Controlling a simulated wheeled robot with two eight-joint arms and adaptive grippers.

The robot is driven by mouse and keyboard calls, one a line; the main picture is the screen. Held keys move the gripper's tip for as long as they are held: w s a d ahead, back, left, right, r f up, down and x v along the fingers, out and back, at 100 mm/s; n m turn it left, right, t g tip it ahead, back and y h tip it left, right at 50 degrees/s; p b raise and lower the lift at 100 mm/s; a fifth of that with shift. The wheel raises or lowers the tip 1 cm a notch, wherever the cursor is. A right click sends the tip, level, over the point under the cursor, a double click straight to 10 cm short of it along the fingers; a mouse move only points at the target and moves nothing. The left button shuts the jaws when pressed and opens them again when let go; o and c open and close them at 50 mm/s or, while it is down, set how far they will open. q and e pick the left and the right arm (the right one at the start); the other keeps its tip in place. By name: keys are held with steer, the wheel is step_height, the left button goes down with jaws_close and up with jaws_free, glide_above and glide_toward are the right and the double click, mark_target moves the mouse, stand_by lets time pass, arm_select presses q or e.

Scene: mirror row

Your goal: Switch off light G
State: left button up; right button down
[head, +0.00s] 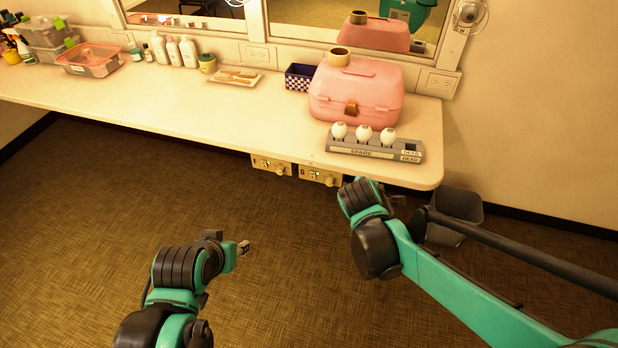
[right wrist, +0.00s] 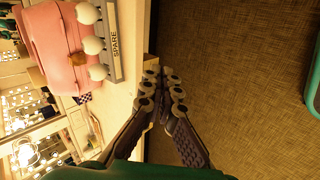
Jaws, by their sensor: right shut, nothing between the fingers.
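Two small beige switch boxes hang under the counter's front edge in the head view, a left one (head: 272,165) and a right one (head: 320,177). A small green light shows on the right box.
On the counter (head: 200,110) stand a grey SPARE rack (head: 375,151) with three white bulbs, a pink case (head: 356,95) and a checkered box (head: 299,77). A grey bin (head: 455,210) stands on the floor at right. The floor before the counter is otherwise clear.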

steer(key=w+a+f+n+t+h, duration=0.1)
steer(key=w+a+f+n+t, duration=0.1)
steer(key=w+a+f+n, duration=0.65)
steer(key=w+a+f+n+t+p, duration=0.1)
steer(key=w+a+f+n+t, duration=0.1)
steer(key=a+f+n, duration=0.7)
steer(key=shift+w+f+n+t, duration=0.3)
steer(key=shift+w+n, duration=0.25)
steer(key=shift+n, duration=0.5)
steer(key=b, duration=0.2)
glide_toward(312, 175)
step_height(312, 175, down, 3)
steer(key=w, duration=0.2)
steer(key=w+d+b, duration=0.1)
steer(key=w, duration=0.1)
steer(key=shift+w+d, duration=0.1)
steer(key=shift+w, duration=0.15)
steer(key=shift+w+d+r+b, duration=0.1)
steer(key=shift+w+r+b, duration=0.15)
steer(key=shift+w, duration=0.25)
